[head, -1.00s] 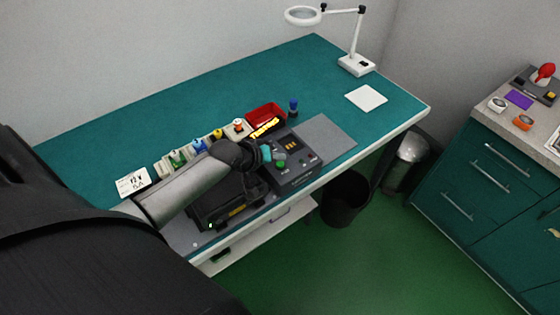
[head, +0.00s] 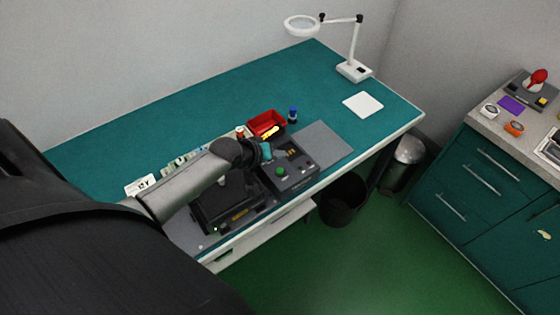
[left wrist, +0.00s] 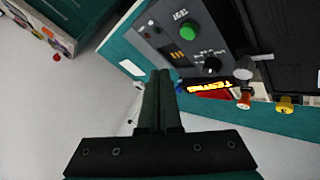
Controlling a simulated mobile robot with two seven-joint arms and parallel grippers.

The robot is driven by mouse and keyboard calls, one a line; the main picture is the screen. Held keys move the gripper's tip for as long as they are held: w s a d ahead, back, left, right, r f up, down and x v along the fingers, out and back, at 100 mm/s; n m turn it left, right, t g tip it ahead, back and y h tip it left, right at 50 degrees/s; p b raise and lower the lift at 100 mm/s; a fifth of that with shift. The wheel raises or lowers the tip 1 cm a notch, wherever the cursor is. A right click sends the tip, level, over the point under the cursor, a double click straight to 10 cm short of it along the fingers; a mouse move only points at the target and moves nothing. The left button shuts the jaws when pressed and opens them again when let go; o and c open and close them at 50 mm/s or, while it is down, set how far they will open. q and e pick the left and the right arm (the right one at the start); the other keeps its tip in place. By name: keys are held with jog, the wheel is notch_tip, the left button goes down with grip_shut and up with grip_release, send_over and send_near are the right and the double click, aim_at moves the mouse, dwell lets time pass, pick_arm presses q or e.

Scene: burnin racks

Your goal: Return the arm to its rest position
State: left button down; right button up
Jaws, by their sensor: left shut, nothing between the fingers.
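My left arm reaches in from the left in the head view, over the green bench. Its gripper (head: 265,152) is above the dark tester box with a green button (head: 291,178). In the left wrist view the two fingers (left wrist: 160,75) are pressed together with nothing between them. The tester box (left wrist: 180,45) lies beyond the fingertips there, with its green button and a black knob. My right gripper does not show in either view.
A black device (head: 225,214) sits under my forearm. A red bin (head: 266,121), a blue-topped object (head: 292,114) and a row of small coloured items partly behind my arm are nearby. A magnifier lamp (head: 354,70) and white pad (head: 363,105) stand at the bench's far right.

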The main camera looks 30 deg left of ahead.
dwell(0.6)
pick_arm(q)
jog(key=s+d+m+g, duration=0.3)
jog(key=s+d+m, duration=0.2)
jog(key=s+d, duration=0.4)
jog(key=s+d+r+m+g+y, duration=0.2)
jog(key=s+r+m, duration=0.35)
jog(key=s, duration=0.85)
notch_tip(320, 180, down, 32)
jog(key=s+n+g+b, duration=0.2)
jog(key=b, duration=1)
jog(key=s+f+b, duration=0.3)
jog(key=s+f, duration=0.2)
jog(key=f, duration=0.3)
jog(key=s+a+f+b, duration=0.1)
jog(key=s+f+b, duration=0.3)
jog(key=f, duration=0.5)
jog(key=s+a+f+g+b, duration=0.1)
jog(key=s+f+b, duration=0.2)
jog(key=s+f, duration=0.3)
notch_tip(320, 180, down, 2)
jog(key=shift+a+f+m+b, duration=0.15)
jog(key=shift+a+m+b, duration=0.05)
jog(key=shift+m+b, duration=0.15)
